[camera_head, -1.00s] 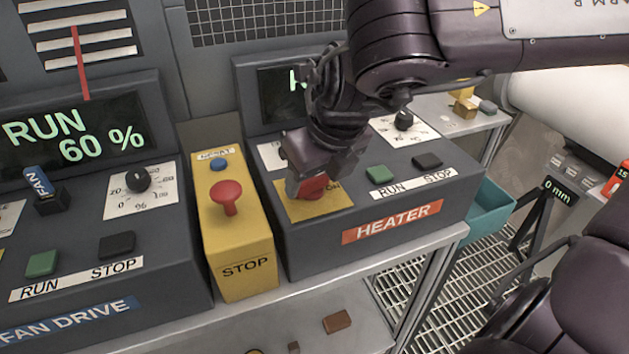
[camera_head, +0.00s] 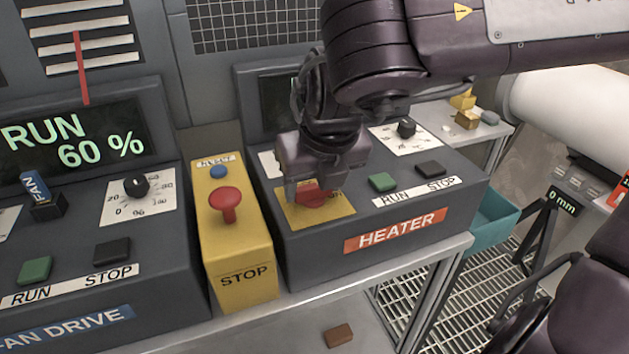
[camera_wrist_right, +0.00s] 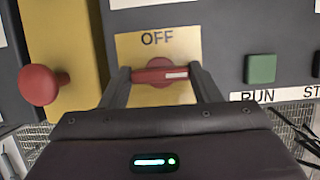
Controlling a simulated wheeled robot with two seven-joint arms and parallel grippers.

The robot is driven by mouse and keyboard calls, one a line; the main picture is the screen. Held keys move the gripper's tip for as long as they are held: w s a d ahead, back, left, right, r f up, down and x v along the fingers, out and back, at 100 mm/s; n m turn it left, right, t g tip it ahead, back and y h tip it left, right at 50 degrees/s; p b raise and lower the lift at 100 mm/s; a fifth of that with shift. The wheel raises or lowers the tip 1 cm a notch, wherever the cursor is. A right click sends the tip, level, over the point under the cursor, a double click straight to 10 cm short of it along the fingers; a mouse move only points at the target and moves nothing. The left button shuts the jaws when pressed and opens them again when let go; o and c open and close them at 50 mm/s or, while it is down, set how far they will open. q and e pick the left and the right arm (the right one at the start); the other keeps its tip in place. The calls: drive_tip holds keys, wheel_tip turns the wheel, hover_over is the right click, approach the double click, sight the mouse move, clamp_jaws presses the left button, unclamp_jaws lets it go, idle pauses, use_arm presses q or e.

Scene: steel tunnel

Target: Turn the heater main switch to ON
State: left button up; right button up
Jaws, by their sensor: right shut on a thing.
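The heater main switch is a red rotary handle (camera_head: 315,193) on a yellow plate (camera_head: 325,213) at the left of the heater box's (camera_head: 400,260) sloped top. My right gripper (camera_head: 311,190) reaches down onto it from above. In the right wrist view the gripper (camera_wrist_right: 161,76) is shut on the red handle (camera_wrist_right: 160,72), one finger at each end. The handle lies crosswise there with a white mark at its right end. The word OFF shows above it on the plate (camera_wrist_right: 190,45); the ON label is not readable. My left gripper is not in view.
A yellow STOP box (camera_head: 240,250) with a red mushroom button (camera_head: 226,202) stands close on the left. A green RUN button (camera_head: 382,182) and a black STOP button (camera_head: 430,169) sit right of the switch. The heater display (camera_head: 280,103) is partly hidden by my arm.

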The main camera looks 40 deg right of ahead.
drive_tip(key=o, duration=1)
drive_tip(key=v, duration=0.8)
